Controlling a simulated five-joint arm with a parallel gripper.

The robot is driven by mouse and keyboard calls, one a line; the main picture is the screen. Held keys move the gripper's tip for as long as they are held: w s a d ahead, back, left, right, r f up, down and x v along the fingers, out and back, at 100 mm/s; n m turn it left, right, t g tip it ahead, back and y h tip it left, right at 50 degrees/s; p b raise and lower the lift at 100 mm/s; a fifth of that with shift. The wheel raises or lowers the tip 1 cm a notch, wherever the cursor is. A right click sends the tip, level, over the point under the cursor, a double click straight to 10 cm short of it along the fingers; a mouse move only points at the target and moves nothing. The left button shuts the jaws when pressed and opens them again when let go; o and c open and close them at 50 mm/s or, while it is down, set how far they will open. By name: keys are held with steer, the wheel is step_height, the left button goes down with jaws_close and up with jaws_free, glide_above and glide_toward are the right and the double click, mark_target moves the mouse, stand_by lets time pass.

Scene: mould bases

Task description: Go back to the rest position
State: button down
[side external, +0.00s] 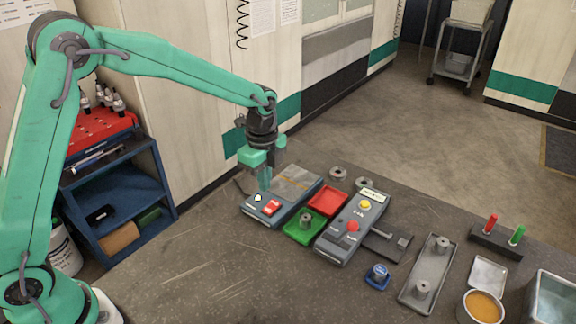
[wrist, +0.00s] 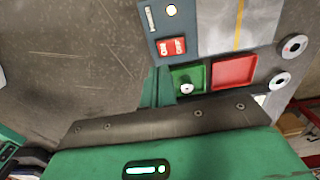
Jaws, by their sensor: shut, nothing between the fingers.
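My gripper (side external: 265,184) hangs above the grey box with a red switch (side external: 285,193), at its left part. Its fingers are together with nothing between them. In the wrist view the green fingers (wrist: 157,88) show partly, beside the box (wrist: 205,28), and the dark wrist housing covers much of the lower picture. A green tray (side external: 293,233) holds a metal cylinder (side external: 306,219). A red tray (side external: 328,199) beside it looks empty. In the wrist view the cylinder (wrist: 186,88) stands in the green tray.
A button box (side external: 353,228) stands right of the trays, and two metal rings (side external: 338,174) lie behind. Farther right are a long tray with two pegs (side external: 428,271), a blue-based piece (side external: 377,277), a peg stand (side external: 497,243) and an orange-filled bowl (side external: 484,306). The table's left front is bare.

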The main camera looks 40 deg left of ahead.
steer(key=s+a+r+n+t, duration=0.2)
steer(key=s+a+r+n, duration=0.1)
steer(key=s+r+n, duration=0.4)
steer(key=s+a+r+n+t, duration=0.2)
steer(key=s+a+r+n, duration=0.25)
steer(key=s+r, duration=0.45)
steer(key=s+a+f+n+t, duration=0.1)
steer(key=s+n, duration=0.5)
steer(key=s, duration=0.2)
steer(key=shift+s+f+t, duration=0.25)
steer(key=shift+f+t, duration=0.05)
